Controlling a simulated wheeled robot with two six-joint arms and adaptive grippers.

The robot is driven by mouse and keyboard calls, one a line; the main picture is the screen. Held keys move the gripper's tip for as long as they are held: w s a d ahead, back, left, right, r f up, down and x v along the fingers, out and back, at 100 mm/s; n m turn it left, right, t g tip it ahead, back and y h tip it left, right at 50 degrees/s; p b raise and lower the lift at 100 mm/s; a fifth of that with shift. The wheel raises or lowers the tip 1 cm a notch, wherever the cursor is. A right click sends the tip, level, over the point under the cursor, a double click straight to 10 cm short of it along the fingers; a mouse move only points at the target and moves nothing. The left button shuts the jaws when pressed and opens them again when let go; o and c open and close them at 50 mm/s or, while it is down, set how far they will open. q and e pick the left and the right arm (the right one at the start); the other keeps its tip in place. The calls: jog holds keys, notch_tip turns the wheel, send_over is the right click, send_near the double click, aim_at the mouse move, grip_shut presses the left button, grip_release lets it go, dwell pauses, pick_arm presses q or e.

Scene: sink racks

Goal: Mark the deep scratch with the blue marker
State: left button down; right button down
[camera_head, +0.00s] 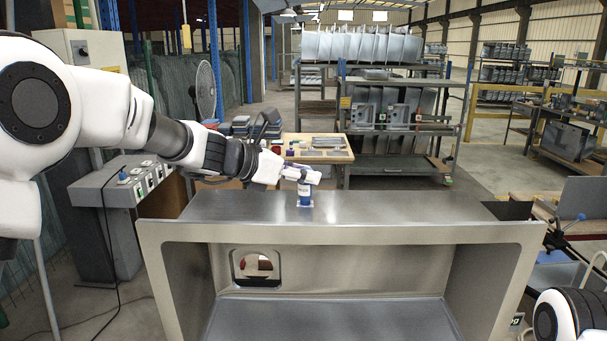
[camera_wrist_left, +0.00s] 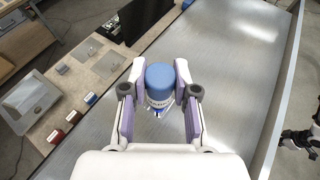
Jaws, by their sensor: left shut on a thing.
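The blue marker (camera_head: 305,198) is upright at the steel sink's top face (camera_head: 400,208), in the middle of the head view. Something small and white shows at its base; I cannot tell if the marker touches the steel. My left gripper (camera_head: 303,175) reaches in from the left and is shut on the marker. In the left wrist view, the marker's round blue top (camera_wrist_left: 159,76) and pale label sit between the two fingers (camera_wrist_left: 158,105). I cannot make out the deep scratch in either view.
The sink's open front with a square drain opening (camera_head: 256,266) lies below the top face. A grey box with switches (camera_head: 125,185) stands to the left. A wooden table (camera_head: 318,155) with small items stands behind. The top face right of the marker is clear.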

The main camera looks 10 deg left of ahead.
dwell(0.4)
pick_arm(q)
notch_tip(320, 180, up, 7)
jog(key=p, duration=0.6)
dwell(0.3)
